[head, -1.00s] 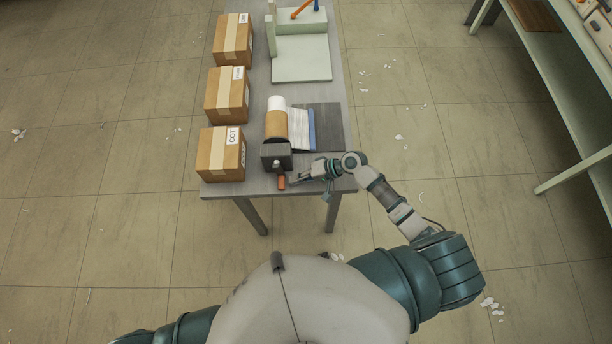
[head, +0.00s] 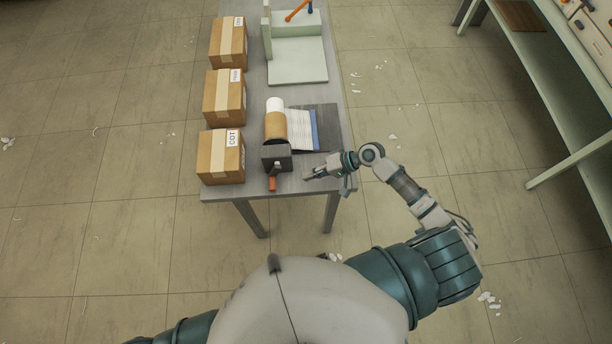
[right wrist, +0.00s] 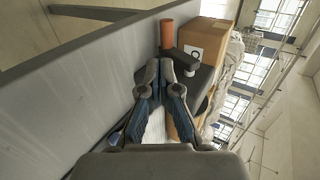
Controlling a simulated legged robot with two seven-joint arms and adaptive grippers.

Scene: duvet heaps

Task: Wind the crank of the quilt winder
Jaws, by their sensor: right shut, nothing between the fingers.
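The quilt winder stands near the front end of the table, with a dark end block (head: 276,157), a brown roll (head: 275,126) and a white sheet (head: 301,130) leading off it. Its crank has an orange handle (head: 272,184) that hangs at the front edge in the head view. The handle also shows in the right wrist view (right wrist: 167,33), beyond the fingertips. My right gripper (head: 307,176) is shut and empty, to the right of the handle and apart from it. Its fingers (right wrist: 160,68) show together in the wrist view. My left gripper is out of view.
Several cardboard boxes, the nearest (head: 221,157) beside the winder, line the table's left side. A dark plate (head: 327,118) lies right of the roll. A pale green stand (head: 298,67) is farther back. A shelf (head: 548,78) stands at the right, with open floor between.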

